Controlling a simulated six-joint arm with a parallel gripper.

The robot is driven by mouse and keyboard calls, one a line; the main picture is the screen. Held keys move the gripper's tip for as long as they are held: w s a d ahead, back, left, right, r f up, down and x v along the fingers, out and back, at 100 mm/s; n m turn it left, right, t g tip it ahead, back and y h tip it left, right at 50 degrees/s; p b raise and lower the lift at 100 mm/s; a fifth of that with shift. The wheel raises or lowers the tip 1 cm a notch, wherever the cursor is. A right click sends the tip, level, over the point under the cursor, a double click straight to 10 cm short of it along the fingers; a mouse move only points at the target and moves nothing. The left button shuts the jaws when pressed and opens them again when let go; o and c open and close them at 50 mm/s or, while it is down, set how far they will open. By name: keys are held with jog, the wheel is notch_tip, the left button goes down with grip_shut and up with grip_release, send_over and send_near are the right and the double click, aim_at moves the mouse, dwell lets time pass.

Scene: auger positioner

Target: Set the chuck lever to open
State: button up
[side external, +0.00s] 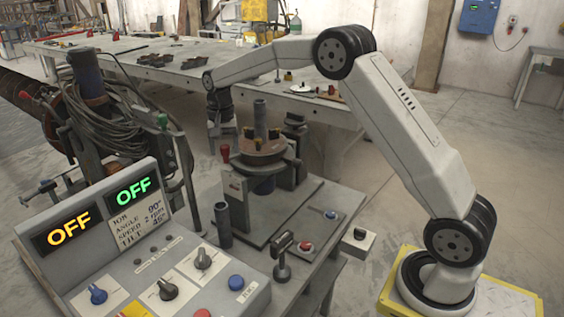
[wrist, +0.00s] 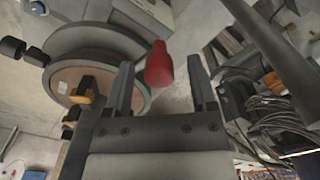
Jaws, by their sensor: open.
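The chuck lever has a red handle (side external: 225,153) and stands upright at the left side of the round positioner table (side external: 262,158). Its red grip also shows in the wrist view (wrist: 159,64), between the two fingers in the picture. My gripper (side external: 222,137) points down just above the lever. In the wrist view its fingers (wrist: 160,80) are apart, with visible gaps on both sides of the red grip. No contact shows. The lever's lower part is hidden in the wrist view, and I cannot read an open or closed mark.
A grey post (side external: 260,118) rises from the positioner table. The control panel (side external: 150,240) at front left shows two OFF displays and several knobs. Coiled cables (side external: 105,125) hang at left. A long workbench (side external: 160,68) runs behind.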

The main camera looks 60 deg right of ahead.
aim_at(225, 148)
jog(key=shift+r, duration=0.1)
jog(key=shift+r, duration=3.8)
jog(key=shift+s+a+f, duration=0.25)
jog(key=shift+s+f, duration=0.05)
jog(key=shift+s, duration=0.1)
jog(key=s+a+f+n+t, duration=0.1)
jog(key=s+a+f+n, duration=0.1)
jog(key=s, duration=0.6)
jog(key=s+a+f+n, duration=0.2)
jog(key=s+f+n, duration=0.2)
jog(key=s+f, duration=0.3)
jog(key=s+a+f+n+t, duration=0.1)
jog(key=s+a+f+n, duration=0.2)
jog(key=s, duration=0.8)
jog(key=shift+s+f+t, duration=0.25)
jog(key=shift+f+t, duration=0.05)
jog(key=shift+f, duration=0.4)
